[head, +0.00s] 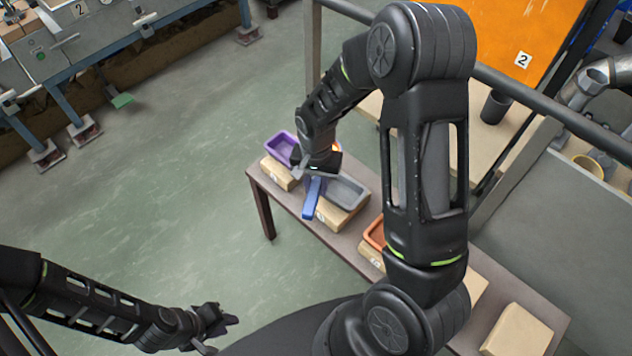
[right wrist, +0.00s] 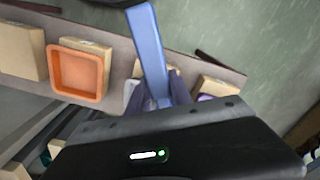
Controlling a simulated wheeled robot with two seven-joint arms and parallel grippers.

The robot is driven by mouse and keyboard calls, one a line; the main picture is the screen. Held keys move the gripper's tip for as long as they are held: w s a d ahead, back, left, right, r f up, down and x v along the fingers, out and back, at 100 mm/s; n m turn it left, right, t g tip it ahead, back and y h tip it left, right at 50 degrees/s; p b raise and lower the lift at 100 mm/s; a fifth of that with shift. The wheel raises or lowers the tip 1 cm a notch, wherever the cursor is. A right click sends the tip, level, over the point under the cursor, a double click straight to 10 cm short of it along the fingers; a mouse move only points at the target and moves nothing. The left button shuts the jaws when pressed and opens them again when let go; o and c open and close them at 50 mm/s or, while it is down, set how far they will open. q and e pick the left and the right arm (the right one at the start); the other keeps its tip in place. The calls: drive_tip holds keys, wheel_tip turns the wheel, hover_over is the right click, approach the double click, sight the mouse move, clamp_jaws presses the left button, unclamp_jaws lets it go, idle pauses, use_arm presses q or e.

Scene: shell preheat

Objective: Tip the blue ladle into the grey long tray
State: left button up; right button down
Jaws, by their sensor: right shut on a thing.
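My right gripper (head: 316,172) is above the table and shut on the blue ladle (head: 312,198). The ladle's blue handle also shows in the right wrist view (right wrist: 150,50). A small orange glow shows beside the gripper in the head view; the ladle's bowl is mostly hidden by the gripper, so I cannot tell its tilt. The grey long tray (head: 346,190) sits on a tan block just right of the gripper, partly covered by it. My left gripper (head: 222,318) is low at the left, away from the table, with its fingers apart and empty.
A purple tray (head: 281,147) stands on a block beyond the gripper. An orange tray (head: 375,234) stands nearer and is partly hidden by my right arm; it also shows in the right wrist view (right wrist: 80,72). A bare tan block (head: 518,330) sits at the table's near end.

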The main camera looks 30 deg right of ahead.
drive_tip(key=shift+f, duration=0.15)
idle(0.3)
drive_tip(key=shift+t+y, duration=0.8)
drive_tip(key=f+b, duration=0.4)
drive_tip(key=shift+w+a+f, duration=0.1)
drive_tip(key=shift+w+a, duration=0.1)
drive_tip(key=shift+b, duration=0.3)
drive_tip(key=t+y+b, duration=0.1)
drive_tip(key=b, duration=0.1)
drive_tip(key=shift+y+b, duration=0.3)
drive_tip(key=shift+t, duration=0.3)
